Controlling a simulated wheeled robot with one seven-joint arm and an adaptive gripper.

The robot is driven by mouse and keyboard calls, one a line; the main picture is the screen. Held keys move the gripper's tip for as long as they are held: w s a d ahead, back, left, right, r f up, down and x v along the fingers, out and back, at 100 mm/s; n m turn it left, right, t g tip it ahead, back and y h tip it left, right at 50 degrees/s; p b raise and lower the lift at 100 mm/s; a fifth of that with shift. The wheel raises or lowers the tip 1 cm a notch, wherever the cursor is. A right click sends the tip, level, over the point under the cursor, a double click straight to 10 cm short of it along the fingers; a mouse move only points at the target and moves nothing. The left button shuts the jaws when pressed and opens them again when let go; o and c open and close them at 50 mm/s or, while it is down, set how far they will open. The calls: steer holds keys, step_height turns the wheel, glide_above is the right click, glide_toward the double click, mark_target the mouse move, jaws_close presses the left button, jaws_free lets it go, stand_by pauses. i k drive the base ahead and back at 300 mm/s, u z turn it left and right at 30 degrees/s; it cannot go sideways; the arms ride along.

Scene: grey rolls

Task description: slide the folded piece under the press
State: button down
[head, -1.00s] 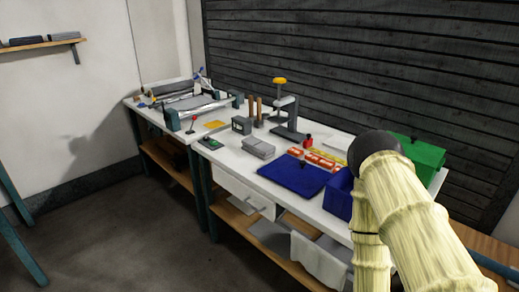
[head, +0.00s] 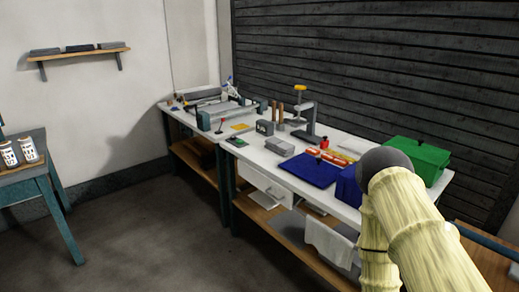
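A press-like stand (head: 311,117) with a grey upright frame and a yellow knob on top is at the back of the white workbench. A grey, layered block (head: 280,146) lies on the bench in front of it, apart from the stand; it may be the folded piece, but it is too small to tell. My arm, in a pale yellow sleeve with a dark round joint, fills the lower right and hides part of the bench's right end. My gripper is not in view.
A blue flat panel (head: 310,170), a green box (head: 416,160) and red-and-yellow items crowd the bench's right half. A roller machine (head: 218,112) stands on the far-left bench. A teal-legged table (head: 40,180) holds two patterned cylinders at left. The floor (head: 150,245) between is clear.

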mark_target(284, 149)
steer(key=u, duration=0.8)
steer(key=i, duration=0.85)
steer(key=u, duration=0.7)
steer(key=i, duration=1.05)
steer(key=z, duration=1.1)
steer(key=i, duration=0.7)
steer(key=z, duration=0.8)
